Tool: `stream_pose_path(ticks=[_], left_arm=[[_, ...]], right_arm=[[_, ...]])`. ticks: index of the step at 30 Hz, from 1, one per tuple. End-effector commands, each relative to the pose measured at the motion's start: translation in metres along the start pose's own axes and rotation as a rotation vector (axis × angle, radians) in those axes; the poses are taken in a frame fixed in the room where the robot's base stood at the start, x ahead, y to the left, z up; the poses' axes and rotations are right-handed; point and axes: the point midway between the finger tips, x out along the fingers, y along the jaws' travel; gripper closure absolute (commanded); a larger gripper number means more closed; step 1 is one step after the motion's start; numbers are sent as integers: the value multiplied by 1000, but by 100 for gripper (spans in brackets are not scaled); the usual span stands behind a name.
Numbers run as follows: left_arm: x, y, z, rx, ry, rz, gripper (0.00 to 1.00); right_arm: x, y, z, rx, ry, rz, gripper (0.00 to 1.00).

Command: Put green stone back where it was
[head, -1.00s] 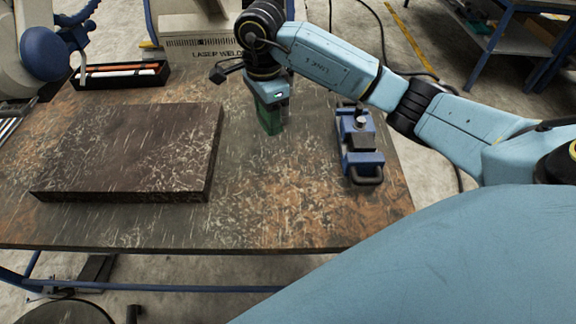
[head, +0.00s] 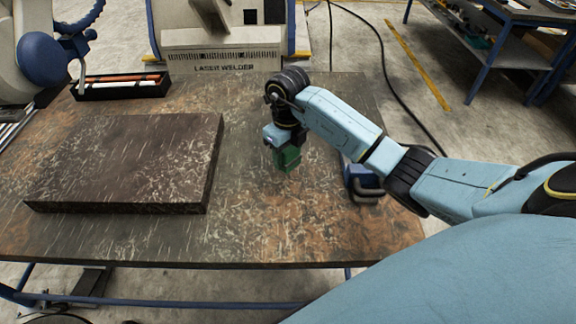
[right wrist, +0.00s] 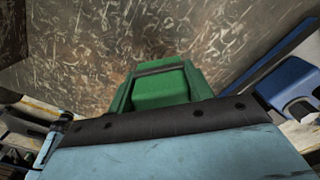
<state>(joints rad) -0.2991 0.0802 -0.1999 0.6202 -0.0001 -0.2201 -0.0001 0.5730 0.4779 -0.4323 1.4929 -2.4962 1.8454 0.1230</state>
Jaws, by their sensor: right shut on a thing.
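The green stone (head: 287,160) is a green block held under my right gripper (head: 286,150), above the middle right of the table. In the right wrist view the green stone (right wrist: 160,84) sits at the jaws, with a dark band across it. My right gripper is shut on it. I cannot tell whether the stone's lower end touches the table. My left gripper is out of view.
A dark stone slab (head: 125,165) lies on the table's left. A blue device (head: 362,184) stands just right of my gripper, partly hidden by my arm. A black tray (head: 120,87) is at the back left, and a laser welder (head: 222,55) stands behind the table (head: 245,225).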

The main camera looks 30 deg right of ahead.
Motion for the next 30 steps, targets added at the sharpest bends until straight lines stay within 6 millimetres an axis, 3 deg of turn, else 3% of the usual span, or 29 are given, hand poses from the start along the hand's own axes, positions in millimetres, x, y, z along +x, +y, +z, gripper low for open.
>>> stream_pose_path(ticks=[11, 22, 23, 27, 30], left_arm=[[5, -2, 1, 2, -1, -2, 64], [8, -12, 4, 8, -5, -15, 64], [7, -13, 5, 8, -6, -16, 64], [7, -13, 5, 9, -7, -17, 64], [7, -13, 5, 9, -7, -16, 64]], right_arm=[[41, 0, 0, 0, 0, 0, 70], [44, -1, 0, -1, -2, -2, 70], [44, -1, 0, -1, -1, -1, 47], [44, -1, 0, -1, -1, -1, 28], [44, 0, 0, -2, -1, -1, 27]])
